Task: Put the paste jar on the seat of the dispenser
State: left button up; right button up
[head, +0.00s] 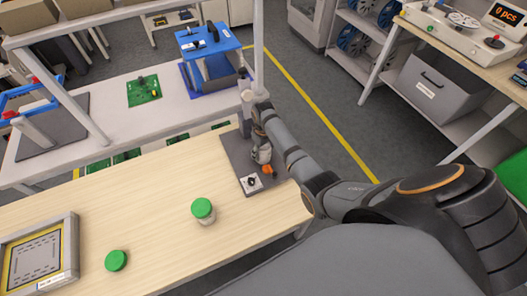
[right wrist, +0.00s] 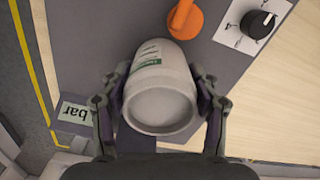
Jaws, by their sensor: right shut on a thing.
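The paste jar (right wrist: 158,85) is white with a small green-and-white label and shows no green lid. My right gripper (right wrist: 162,112) is shut on it, one finger on each side. In the head view, my right gripper (head: 261,148) holds the jar (head: 262,156) over the dispenser's dark grey base plate (head: 238,158), next to its orange part (head: 268,171). The seat is not distinguishable; jar and gripper cover that area. I cannot tell whether the jar touches the dispenser. My left gripper is out of view.
A jar with a green lid (head: 203,210) and a green lid (head: 117,260) are on the wooden table (head: 160,215). A framed tray (head: 40,258) lies at the left. The dispenser's black knob (right wrist: 258,24) sits on a white plate beside the orange part. A "bar" label (right wrist: 75,113) shows left.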

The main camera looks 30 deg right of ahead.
aim_at(264, 147)
jog(key=shift+f, duration=0.15)
jog(key=o, duration=1.4)
jog(key=shift+r, duration=0.25)
notch_tip(264, 147, up, 12)
jog(key=shift+f, duration=0.1)
